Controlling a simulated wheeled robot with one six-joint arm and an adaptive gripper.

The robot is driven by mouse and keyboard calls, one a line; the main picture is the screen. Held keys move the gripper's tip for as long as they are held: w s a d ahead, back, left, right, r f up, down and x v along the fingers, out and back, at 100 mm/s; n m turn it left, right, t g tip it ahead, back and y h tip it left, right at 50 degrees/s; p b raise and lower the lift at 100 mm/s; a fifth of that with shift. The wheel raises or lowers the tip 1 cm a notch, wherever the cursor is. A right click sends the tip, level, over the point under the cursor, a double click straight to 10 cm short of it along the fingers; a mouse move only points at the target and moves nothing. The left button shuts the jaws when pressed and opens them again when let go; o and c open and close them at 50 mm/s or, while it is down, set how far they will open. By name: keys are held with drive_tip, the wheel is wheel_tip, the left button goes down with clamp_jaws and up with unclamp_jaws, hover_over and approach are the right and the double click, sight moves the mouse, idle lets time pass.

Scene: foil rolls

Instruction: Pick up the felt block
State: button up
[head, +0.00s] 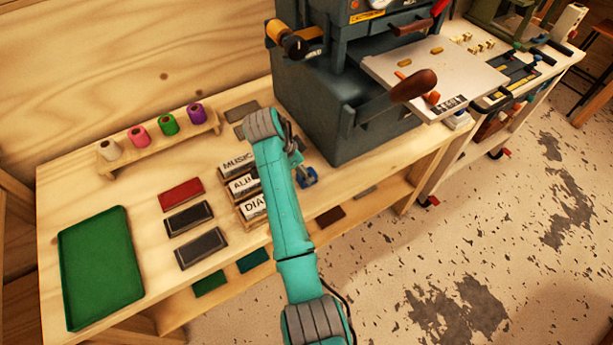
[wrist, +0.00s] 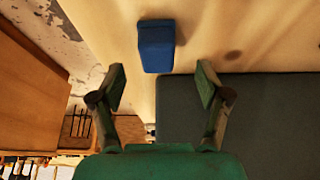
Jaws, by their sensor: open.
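The felt block is a small blue block (wrist: 156,46) on the pale wooden bench top, near the upper middle of the wrist view. In the head view a small blue patch (head: 309,179) shows just right of my teal arm, in front of the dark machine; it looks like the same block, partly hidden. My gripper (wrist: 162,84) is open and empty. Its two fingers are apart, and the block lies beyond the fingertips, roughly in line with the gap between them. I see no contact.
The dark grey machine (head: 345,112) stands close behind the block. Labelled boxes (head: 245,185) sit left of my arm. A green tray (head: 102,270), red and dark blocks (head: 181,194), and a rack of coloured foil rolls (head: 160,140) fill the bench's left side.

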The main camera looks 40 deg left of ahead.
drive_tip(key=x, duration=0.4)
drive_tip(key=shift+d+f, duration=0.15)
drive_tip(key=shift+f, duration=0.05)
drive_tip(key=c, duration=1.2)
drive_tip(key=shift+c, duration=0.2)
wheel_tip(320, 180, up, 10)
drive_tip(key=shift+r, duration=0.1)
